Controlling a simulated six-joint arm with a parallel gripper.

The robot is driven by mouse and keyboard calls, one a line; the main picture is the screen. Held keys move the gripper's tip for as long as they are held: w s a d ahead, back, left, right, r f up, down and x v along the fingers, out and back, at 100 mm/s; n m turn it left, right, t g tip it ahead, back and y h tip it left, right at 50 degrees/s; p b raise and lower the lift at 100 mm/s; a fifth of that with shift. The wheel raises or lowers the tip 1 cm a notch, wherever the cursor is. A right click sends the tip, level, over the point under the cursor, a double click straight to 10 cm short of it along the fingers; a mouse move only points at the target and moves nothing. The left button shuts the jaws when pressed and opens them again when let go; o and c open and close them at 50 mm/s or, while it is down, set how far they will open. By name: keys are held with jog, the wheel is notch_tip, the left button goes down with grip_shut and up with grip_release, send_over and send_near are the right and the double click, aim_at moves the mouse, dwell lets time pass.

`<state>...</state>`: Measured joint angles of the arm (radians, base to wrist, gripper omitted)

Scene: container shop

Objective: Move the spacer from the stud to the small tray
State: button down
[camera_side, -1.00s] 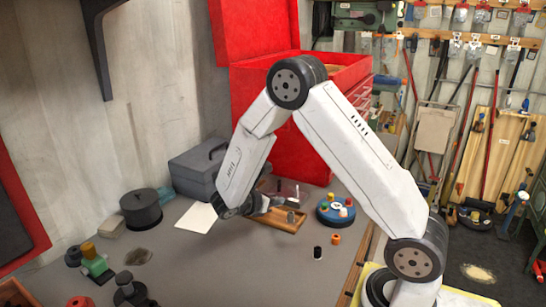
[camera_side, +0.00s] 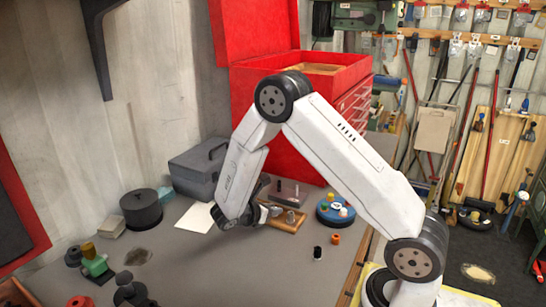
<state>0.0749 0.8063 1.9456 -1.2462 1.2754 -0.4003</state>
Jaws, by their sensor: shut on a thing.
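My gripper (camera_side: 274,211) is at the left side of a small wooden tray (camera_side: 291,230), low over the table. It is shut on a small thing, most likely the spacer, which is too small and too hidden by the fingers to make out. A short grey cylinder (camera_side: 291,216) stands in the wooden tray just right of the fingertips; I cannot tell whether it is the stud. My wrist hides the table behind the gripper.
A blue round holder (camera_side: 323,218) with coloured pegs stands right of the tray. A black cylinder (camera_side: 317,253) and an orange ring (camera_side: 335,239) lie in front. A grey toolbox (camera_side: 190,172) and white paper (camera_side: 196,218) are left. The front middle table is clear.

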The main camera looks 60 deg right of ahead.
jog(key=shift+f, duration=0.2)
jog(key=shift+c, duration=2.4)
grip_release()
jog(key=shift+r, duration=0.2)
jog(key=shift+a+r, duration=0.1)
jog(key=shift+a, duration=0.1)
jog(key=v, duration=1.1)
jog(key=shift+w+a+r, duration=0.1)
jog(key=shift+w+a, duration=0.05)
jog(key=shift+a, duration=0.1)
